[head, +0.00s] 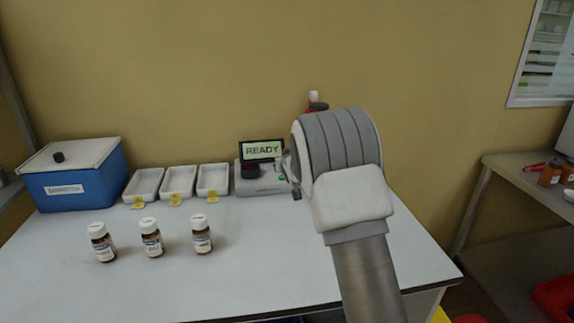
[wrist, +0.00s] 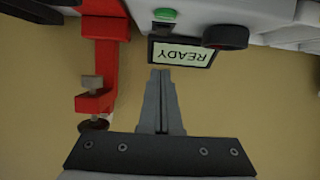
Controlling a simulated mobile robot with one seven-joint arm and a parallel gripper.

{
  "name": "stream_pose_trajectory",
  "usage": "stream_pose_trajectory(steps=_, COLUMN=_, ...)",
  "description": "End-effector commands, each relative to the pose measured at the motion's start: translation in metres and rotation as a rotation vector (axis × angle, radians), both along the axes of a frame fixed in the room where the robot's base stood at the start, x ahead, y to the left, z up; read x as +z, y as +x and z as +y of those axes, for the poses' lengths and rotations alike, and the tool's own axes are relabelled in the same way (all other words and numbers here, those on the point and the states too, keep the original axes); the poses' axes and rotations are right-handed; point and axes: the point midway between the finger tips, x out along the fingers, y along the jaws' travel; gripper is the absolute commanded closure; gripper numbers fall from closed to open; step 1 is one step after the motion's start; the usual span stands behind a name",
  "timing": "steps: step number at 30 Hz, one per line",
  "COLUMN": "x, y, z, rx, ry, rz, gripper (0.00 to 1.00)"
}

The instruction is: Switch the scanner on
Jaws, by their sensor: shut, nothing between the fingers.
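The scanner (head: 262,187) is a light grey box at the back of the table. Its lit screen (head: 262,150) reads READY; the screen (wrist: 182,54) appears upside down in the wrist view. A green button (wrist: 165,14) shows on the scanner beside a small dark part. A dark round part (wrist: 226,37) sits on the scanner near the screen. My gripper (wrist: 160,73) is shut and empty, its tips close to the screen's edge in the wrist picture, with the button beyond them. I cannot tell if it touches anything.
Three white trays (head: 179,195) with yellow labels stand left of the scanner, then a blue box (head: 70,190). Three brown bottles (head: 152,243) stand in front. A red stand with a clamp (wrist: 96,95) is close beside my fingers. The table's front middle is clear.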

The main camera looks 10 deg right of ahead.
Motion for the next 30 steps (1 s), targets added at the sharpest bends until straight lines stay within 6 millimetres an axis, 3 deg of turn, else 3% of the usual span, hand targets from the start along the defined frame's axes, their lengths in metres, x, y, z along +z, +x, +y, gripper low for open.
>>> stream_pose_trajectory(steps=9, x=0.004, y=-0.031, z=0.0, rx=0.0, ry=0.0, rz=0.0, gripper=1.0)
stream_pose_trajectory(steps=23, x=0.005, y=-0.035, z=0.0, rx=-0.001, ry=0.0, rz=0.0, gripper=1.0)
stream_pose_trajectory(steps=26, x=0.015, y=-0.04, z=-0.002, rx=-0.006, ry=0.003, rz=0.009, gripper=1.0)
stream_pose_trajectory(steps=30, x=0.045, y=-0.063, z=-0.008, rx=-0.027, ry=0.012, rz=0.051, gripper=1.0)
